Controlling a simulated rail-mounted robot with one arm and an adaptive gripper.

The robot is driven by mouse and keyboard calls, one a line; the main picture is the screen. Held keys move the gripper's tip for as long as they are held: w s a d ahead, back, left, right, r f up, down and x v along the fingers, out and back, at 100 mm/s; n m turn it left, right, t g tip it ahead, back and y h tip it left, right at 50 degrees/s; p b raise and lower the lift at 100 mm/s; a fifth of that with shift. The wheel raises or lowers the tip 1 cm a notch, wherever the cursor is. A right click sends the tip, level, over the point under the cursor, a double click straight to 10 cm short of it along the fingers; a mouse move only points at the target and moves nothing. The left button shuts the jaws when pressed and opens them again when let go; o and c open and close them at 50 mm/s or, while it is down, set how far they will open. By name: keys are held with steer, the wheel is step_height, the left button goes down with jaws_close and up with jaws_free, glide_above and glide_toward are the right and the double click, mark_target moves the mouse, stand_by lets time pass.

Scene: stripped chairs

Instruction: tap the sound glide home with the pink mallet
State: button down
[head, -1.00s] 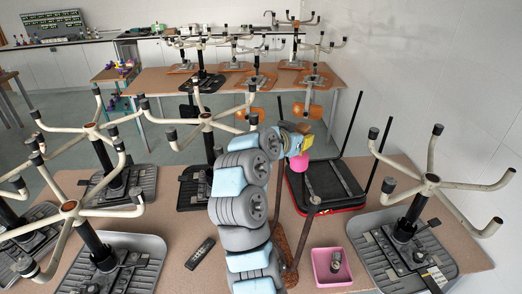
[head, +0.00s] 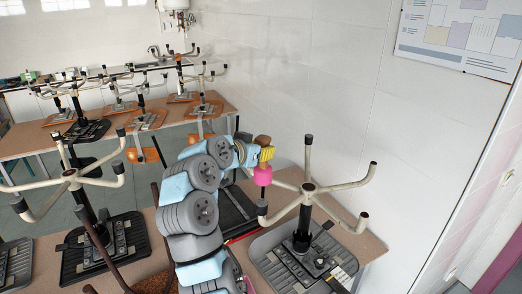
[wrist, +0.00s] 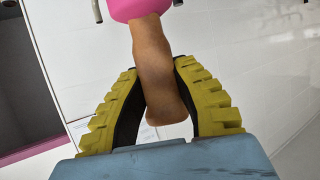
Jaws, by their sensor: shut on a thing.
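My gripper (head: 266,153) is shut on the wooden handle (wrist: 158,75) of the pink mallet. In the head view the mallet's pink head (head: 263,175) hangs below the yellow fingers, just left of the upturned chair base (head: 308,188) at the right. In the wrist view the pink head (wrist: 140,8) is partly cut off at the top. This chair base has pale upturned legs. I cannot tell which glide is the sound one. The mallet hides part of the left leg.
A second upturned chair base (head: 70,176) stands at the left. Several more stand on the back table (head: 215,112). A white wall (head: 350,90) closes the right side.

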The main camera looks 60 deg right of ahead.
mark_target(260, 166)
steer(key=shift+w+a+f+b, duration=0.1)
steer(key=shift+a+b, duration=0.1)
steer(key=shift+b, duration=0.25)
steer(key=shift+f+b, duration=1.65)
steer(key=shift+f, duration=0.45)
step_height(260, 166, down, 4)
steer(key=b, duration=0.4)
steer(key=shift+f, duration=0.25)
steer(key=shift+r, duration=0.25)
steer(key=shift+r+p, duration=0.7)
steer(key=shift+r, duration=0.95)
